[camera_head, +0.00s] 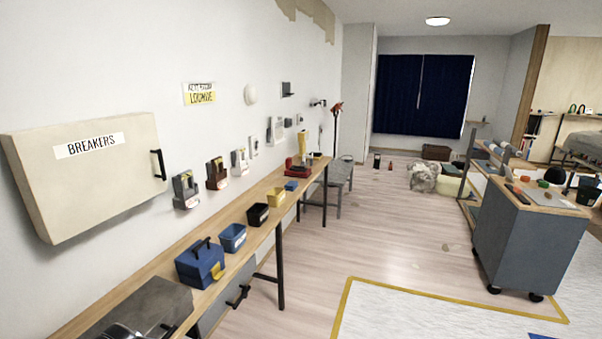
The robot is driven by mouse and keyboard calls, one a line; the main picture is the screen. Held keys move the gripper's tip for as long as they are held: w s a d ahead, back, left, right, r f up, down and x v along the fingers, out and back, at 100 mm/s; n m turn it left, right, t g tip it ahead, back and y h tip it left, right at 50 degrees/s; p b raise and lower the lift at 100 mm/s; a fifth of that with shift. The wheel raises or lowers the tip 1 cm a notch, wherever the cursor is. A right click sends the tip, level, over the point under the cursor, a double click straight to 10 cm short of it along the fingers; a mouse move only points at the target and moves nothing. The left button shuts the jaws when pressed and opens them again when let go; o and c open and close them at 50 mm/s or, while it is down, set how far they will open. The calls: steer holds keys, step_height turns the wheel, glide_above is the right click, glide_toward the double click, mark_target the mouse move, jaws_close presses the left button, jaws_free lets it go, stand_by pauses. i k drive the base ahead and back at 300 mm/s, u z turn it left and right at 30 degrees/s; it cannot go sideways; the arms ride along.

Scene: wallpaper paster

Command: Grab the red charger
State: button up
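A dark red charger (216,174) is mounted on the white wall above the long wooden bench (262,190). It hangs between a grey charger (186,190) on its left and a whitish one (240,161) on its right. A red object (294,171) also sits on the far part of the bench; it is too small to tell what it is. My gripper is not in view.
A breaker cabinet (88,190) juts from the wall at left. A blue toolbox (200,265), a blue bin (232,238) and yellow-and-black bins stand on the bench. A grey wheeled cart (528,240) stands at right. The floor (385,225) between bench and cart is open.

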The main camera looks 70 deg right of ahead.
mark_target(295, 171)
steer(key=z, duration=2.8)
steer(key=i, duration=6.05)
steer(key=u, duration=3.55)
